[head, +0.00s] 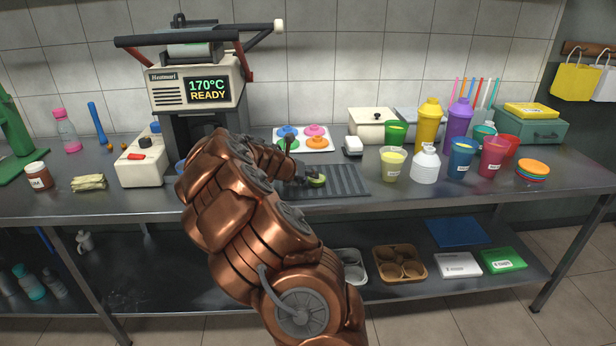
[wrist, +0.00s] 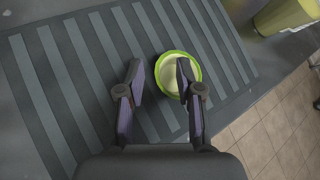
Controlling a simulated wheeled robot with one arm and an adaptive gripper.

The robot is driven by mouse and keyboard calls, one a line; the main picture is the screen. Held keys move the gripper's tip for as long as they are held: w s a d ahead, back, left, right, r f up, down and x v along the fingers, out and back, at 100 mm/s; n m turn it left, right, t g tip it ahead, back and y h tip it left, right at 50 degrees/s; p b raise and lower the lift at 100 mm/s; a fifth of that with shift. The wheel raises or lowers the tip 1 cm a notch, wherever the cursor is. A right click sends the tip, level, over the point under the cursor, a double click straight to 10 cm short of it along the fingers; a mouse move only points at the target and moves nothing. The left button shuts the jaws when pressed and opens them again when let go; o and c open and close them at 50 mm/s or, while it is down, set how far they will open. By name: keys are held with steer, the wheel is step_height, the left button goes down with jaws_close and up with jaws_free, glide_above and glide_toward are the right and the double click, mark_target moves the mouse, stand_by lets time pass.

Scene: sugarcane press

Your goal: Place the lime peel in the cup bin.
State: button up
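The lime peel (wrist: 169,75) shows in the wrist view as a bright green ring with a pale inside, lying on the dark ribbed mat (wrist: 70,90). My gripper (wrist: 159,80) is open above the mat. Its right finger overlaps the peel in the picture and its left finger is left of it. I see no contact. In the head view the peel (head: 317,181) is a small green piece beside my gripper (head: 306,174), partly hidden. Several cups stand right of the mat, among them a pale yellow one (head: 392,166); I cannot tell which is the cup bin.
A green cup (head: 396,134), a white jug (head: 425,166), a blue cup (head: 461,160) and a pink cup (head: 492,158) crowd the counter at right. A press with a lit display (head: 208,90) stands behind my arm. The ribbed mat's right part is clear.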

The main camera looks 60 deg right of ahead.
steer(key=v, duration=1.1)
steer(key=shift+a+r, duration=0.2)
steer(key=s+a+f+m+y, duration=0.1)
steer(key=s+a+m+y, duration=0.2)
steer(key=a, duration=0.9)
steer(key=s+a+f+m+y, duration=0.1)
steer(key=s+a+m+y, duration=0.2)
steer(key=s+a+m, duration=0.6)
steer(key=s+a+f+m+g+y, duration=0.1)
steer(key=s+a+m, duration=0.5)
steer(key=a, duration=1.1)
steer(key=shift+s+f+m+y, duration=0.4)
steer(key=shift+f+m+y, duration=0.25)
steer(key=shift+y, duration=0.35)
steer(key=s+a+m, duration=0.1)
steer(key=s+a, duration=0.1)
steer(key=s+a+y, duration=0.1)
steer(key=s+a, duration=0.1)
steer(key=a, duration=0.1)
steer(key=s+a+m+g+y, duration=0.1)
steer(key=s+a, duration=0.1)
steer(key=s, duration=0.1)
steer(key=shift+a+f+m, duration=0.3)
steer(key=shift+f+m, duration=0.05)
steer(key=shift+f, duration=0.05)
steer(key=shift+c, duration=0.7)
steer(key=shift+s+a, duration=0.15)
steer(key=shift+s, duration=0.05)
steer(key=shift+c, duration=0.7)
